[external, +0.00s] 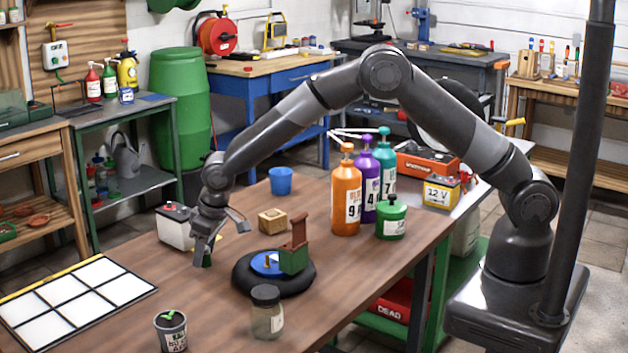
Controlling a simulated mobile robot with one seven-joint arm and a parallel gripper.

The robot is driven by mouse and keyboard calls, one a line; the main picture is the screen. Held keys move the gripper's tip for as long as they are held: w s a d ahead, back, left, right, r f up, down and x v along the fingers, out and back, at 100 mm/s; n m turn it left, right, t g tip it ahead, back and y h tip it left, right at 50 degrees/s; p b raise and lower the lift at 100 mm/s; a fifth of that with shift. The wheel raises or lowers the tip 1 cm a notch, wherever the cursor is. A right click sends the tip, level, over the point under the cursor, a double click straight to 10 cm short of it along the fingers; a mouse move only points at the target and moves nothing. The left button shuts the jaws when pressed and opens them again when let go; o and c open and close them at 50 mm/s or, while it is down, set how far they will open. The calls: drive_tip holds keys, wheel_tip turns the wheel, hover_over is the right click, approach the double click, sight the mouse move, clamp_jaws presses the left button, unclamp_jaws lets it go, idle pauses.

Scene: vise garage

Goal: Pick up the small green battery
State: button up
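A small dark green object (207,260), probably the small green battery, stands on the wooden table at the lower tip of my gripper. It is partly hidden by a finger, and I cannot tell whether they touch. My gripper (222,243) points down over the table with its two fingers spread apart. It is open, with nothing visibly clamped between the fingers.
A white and black battery (174,228) stands close left of my gripper. A wooden block (272,221) and a black ring (273,284) bearing a green box are to the right. A gridded white panel (75,300), a jar (267,315) and pump bottles (346,195) are also on the table.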

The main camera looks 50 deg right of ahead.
clamp_jaws()
idle(0.3)
drive_tip(key=shift+r, duration=0.1)
